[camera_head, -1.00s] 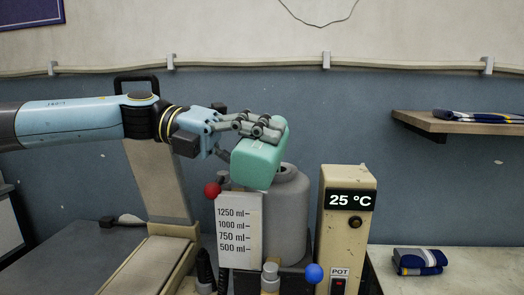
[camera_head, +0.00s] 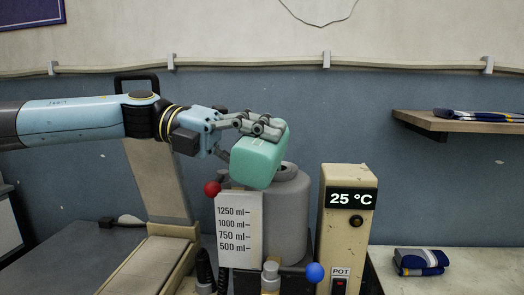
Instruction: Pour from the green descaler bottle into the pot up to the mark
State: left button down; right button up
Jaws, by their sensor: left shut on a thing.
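The green descaler bottle (camera_head: 258,163) is held tilted over the grey pot (camera_head: 288,215), covering part of the pot's open top. My left gripper (camera_head: 262,128) is shut on the bottle from above. The bottle's mouth and any liquid stream are hidden. A white scale plate (camera_head: 238,228) in front of the pot carries marks from 500 ml to 1250 ml. No level shows clearly on it. My right gripper is not in view.
A beige control post (camera_head: 346,235) reading 25 °C stands right of the pot. Red (camera_head: 212,189) and blue (camera_head: 314,272) ball knobs flank the scale. Folded cloths (camera_head: 421,261) lie on the right counter; a shelf (camera_head: 455,125) hangs above.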

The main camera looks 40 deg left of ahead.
pick_arm(q)
jog(key=shift+f+n+b, duration=0.35)
jog(key=shift+n+b, duration=0.45)
jog(key=shift+b, duration=0.6)
dwell(4.0)
